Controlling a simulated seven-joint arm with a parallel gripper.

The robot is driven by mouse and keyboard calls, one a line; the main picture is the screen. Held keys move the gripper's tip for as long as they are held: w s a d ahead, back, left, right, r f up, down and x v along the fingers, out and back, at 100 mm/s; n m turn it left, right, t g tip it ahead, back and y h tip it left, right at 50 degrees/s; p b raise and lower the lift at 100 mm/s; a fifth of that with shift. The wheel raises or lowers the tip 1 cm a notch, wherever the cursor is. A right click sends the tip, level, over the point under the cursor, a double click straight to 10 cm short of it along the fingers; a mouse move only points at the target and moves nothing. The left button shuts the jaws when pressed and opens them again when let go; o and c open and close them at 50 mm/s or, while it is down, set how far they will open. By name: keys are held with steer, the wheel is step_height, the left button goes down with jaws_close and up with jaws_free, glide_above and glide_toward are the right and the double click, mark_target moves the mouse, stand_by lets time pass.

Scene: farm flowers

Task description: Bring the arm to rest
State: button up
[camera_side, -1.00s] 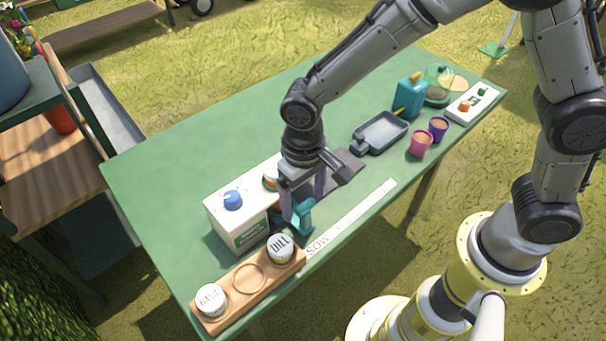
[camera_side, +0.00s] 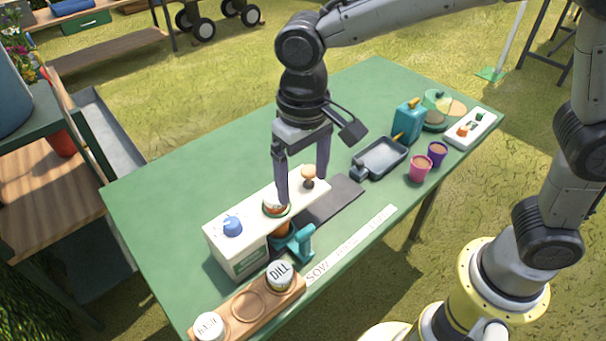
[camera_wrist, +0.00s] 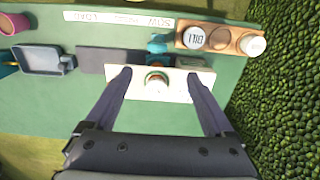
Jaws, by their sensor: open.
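My gripper (camera_side: 304,178) is open and empty. In the side view it hangs with its fingers down, above the white seeding box (camera_side: 242,254). In the wrist view the two fingers are spread wide on either side of the white top (camera_wrist: 182,92). A round jar (camera_side: 275,207) sits in the top of the box, partly behind one finger. A blue knob (camera_side: 232,226) and a tan round knob (camera_side: 309,172) stand on the same top. A teal handle (camera_side: 301,244) sticks out at the front of the box.
A wooden rack (camera_side: 233,318) at the front holds the DILL jar (camera_side: 279,274) and the BASIL jar (camera_side: 209,326), with an empty ring between. A grey tray (camera_side: 381,158), pink cup (camera_side: 420,168), purple cup (camera_side: 437,153) and teal can (camera_side: 408,121) stand to the right. The table's (camera_side: 185,183) back left is clear.

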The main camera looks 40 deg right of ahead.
steer(key=s+d+r+m+t, duration=0.3)
steer(key=d+r, duration=0.6)
steer(key=d, duration=0.4)
steer(key=s+d+f+n+t, duration=0.2)
steer(key=s+d, duration=0.6)
steer(key=s, duration=0.5)
steer(key=shift+f+n+t, duration=0.3)
steer(key=shift+f+n, duration=0.2)
steer(key=shift+f, duration=0.4)
